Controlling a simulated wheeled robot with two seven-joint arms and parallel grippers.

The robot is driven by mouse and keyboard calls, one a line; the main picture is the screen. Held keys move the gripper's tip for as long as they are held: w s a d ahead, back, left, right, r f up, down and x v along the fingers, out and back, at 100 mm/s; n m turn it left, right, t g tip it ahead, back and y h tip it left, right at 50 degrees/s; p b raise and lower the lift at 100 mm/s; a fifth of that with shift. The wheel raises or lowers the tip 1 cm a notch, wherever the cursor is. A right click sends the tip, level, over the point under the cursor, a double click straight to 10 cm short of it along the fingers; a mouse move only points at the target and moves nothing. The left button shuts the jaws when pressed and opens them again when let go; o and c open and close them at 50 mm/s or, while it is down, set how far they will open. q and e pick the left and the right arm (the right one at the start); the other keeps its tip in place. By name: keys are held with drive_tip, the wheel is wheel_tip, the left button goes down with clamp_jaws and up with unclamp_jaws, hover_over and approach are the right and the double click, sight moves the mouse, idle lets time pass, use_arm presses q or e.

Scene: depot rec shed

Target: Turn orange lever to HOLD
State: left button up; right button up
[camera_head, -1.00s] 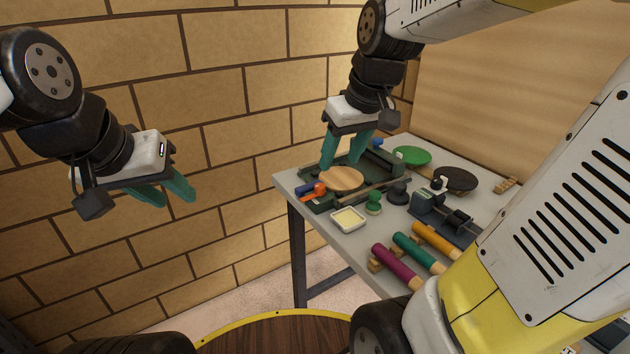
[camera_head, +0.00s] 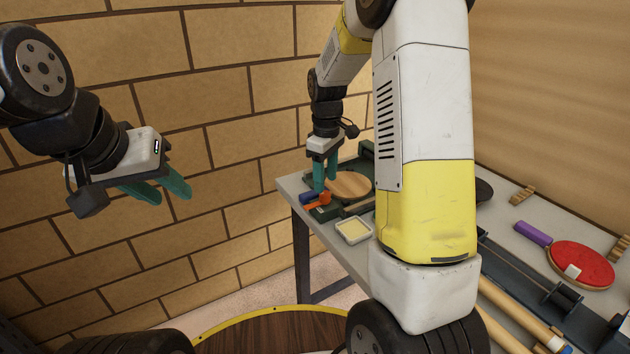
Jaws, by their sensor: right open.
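The orange lever (camera_head: 314,203) is at the near left corner of a dark green fixture on the table, beside a small blue part (camera_head: 307,197). My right gripper (camera_head: 325,187) points down with its teal fingers just above and behind the lever. It is open and empty; whether a fingertip touches the lever cannot be told. No HOLD marking is readable. My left gripper (camera_head: 173,198) hangs in front of the brick wall at the left, far from the table, its fingers apart and empty.
A round wooden paddle (camera_head: 350,184) lies on the fixture right next to the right fingers. A pale yellow dish (camera_head: 352,231) stands in front. A red paddle (camera_head: 581,263) with a purple handle lies at the right. My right arm hides the table's middle.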

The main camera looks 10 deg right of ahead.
sight(326, 193)
drive_tip(key=shift+f, duration=2.35)
drive_tip(key=shift+c, duration=0.4)
clamp_jaws()
